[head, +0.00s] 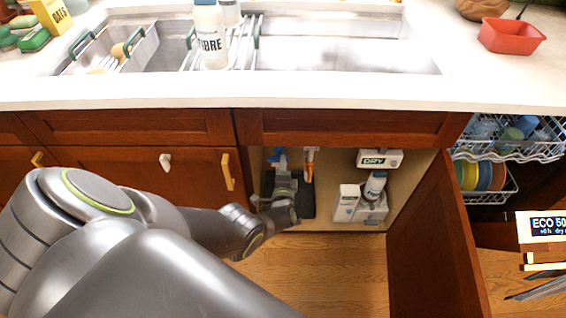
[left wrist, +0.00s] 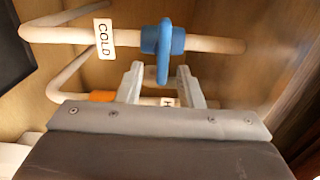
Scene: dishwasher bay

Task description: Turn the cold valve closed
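The cold valve is blue, on a pale pipe with a white COLD label (left wrist: 104,38). Its blue handle (left wrist: 164,52) shows in the left wrist view, crosswise to the pipe, between and just beyond my left gripper's fingertips (left wrist: 160,72). The fingers are open, one on each side of the handle; I cannot tell whether they touch it. In the head view the blue valve (head: 277,157) shows inside the open cabinet, just beyond my left gripper (head: 282,178). An orange valve (head: 309,165) is to its right. My right gripper is not in view.
The cabinet door (head: 430,245) stands open on the right. White containers (head: 346,203) and a DRY box (head: 380,159) are inside the cabinet, right of my arm. A lower pipe with an orange part (left wrist: 103,96) runs below the cold pipe. Open dishwasher racks (head: 488,197) are farther right.

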